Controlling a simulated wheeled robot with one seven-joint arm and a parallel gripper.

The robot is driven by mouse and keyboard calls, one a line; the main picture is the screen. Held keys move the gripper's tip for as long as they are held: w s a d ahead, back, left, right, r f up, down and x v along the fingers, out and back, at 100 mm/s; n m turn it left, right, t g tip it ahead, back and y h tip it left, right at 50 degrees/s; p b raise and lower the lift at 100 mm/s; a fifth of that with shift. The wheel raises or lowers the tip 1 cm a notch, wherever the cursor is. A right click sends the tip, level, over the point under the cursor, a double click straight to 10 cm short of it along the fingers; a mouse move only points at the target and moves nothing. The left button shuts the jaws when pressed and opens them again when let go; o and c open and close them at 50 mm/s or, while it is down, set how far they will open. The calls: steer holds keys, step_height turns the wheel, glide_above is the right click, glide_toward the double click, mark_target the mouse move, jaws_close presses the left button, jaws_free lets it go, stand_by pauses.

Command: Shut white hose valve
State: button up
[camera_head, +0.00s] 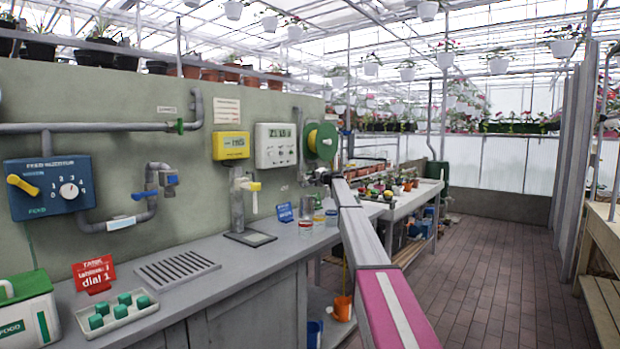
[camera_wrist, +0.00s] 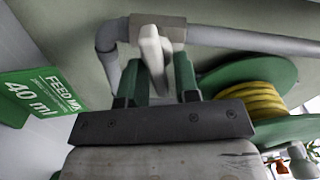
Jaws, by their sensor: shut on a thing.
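The white hose valve handle (camera_wrist: 150,47) shows in the wrist view below a grey-brown fitting (camera_wrist: 157,27) on a grey pipe. My gripper (camera_wrist: 155,82) has its two green fingers on either side of the white handle and is shut on it. The lower part of the handle is hidden between the fingers. In the head view my arm reaches far along the bench to my gripper (camera_head: 322,177), below the green hose reel (camera_head: 321,141). The valve is too small and covered to make out there.
The reel with yellow hose (camera_wrist: 252,98) is close right of the fingers in the wrist view. A green "40 ml" sign (camera_wrist: 40,93) is at left. The grey bench (camera_head: 235,262) holds jars, a red sign (camera_head: 94,272) and a tray. The brick aisle (camera_head: 480,265) is clear.

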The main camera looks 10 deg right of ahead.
steer(key=shift+f+m, duration=0.25)
steer(key=shift+m, duration=1.35)
steer(key=o, duration=0.6)
steer(key=shift+d, duration=0.1)
steer(key=v, duration=1)
steer(key=shift+s+d, duration=0.2)
steer(key=shift+s, duration=0.05)
